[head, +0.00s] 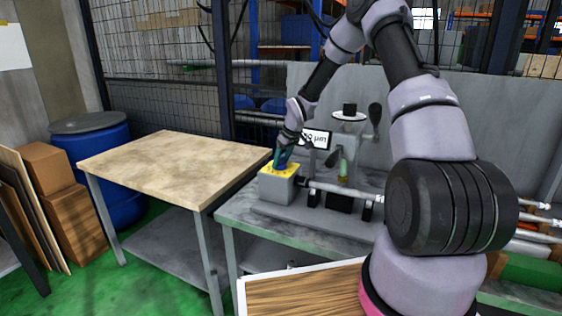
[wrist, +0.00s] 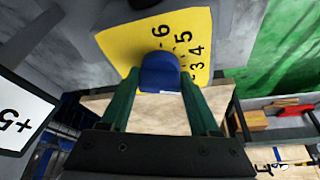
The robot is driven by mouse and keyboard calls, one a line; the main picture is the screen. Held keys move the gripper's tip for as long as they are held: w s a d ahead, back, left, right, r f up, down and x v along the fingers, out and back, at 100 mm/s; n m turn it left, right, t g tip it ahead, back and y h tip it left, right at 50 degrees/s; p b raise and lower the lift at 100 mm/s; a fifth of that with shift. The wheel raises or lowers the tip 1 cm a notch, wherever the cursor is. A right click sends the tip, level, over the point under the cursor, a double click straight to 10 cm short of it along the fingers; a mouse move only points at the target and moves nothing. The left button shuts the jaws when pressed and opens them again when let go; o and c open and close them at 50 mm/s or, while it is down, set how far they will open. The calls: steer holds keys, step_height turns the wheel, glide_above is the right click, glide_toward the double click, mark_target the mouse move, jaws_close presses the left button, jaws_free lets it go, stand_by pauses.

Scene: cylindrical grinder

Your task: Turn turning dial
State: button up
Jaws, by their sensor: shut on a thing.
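The turning dial (wrist: 161,73) is a blue knob on a yellow plate (wrist: 112,42) with black numbers in the wrist view. Among the numbers 3, 4, 5 and 6 can be read. My gripper (wrist: 160,80) has its two green fingers on either side of the knob and is shut on it. In the head view my gripper (head: 281,158) reaches down to the yellow-topped grey block (head: 276,189) at the left end of the grinder. The knob is mostly hidden there by the fingers.
A display (head: 317,139) reading in µm stands behind the block, and a white sign with +5 (wrist: 20,115) shows in the wrist view. A wooden-topped table (head: 165,165) stands left with a clear top. A blue barrel (head: 105,165) and boxes are farther left.

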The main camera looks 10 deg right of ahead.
steer(key=shift+n, duration=0.5)
steer(key=o, duration=1.3)
steer(key=v, duration=1)
steer(key=shift+d+r, duration=0.25)
steer(key=shift+r, duration=0.1)
steer(key=shift+s, duration=0.15)
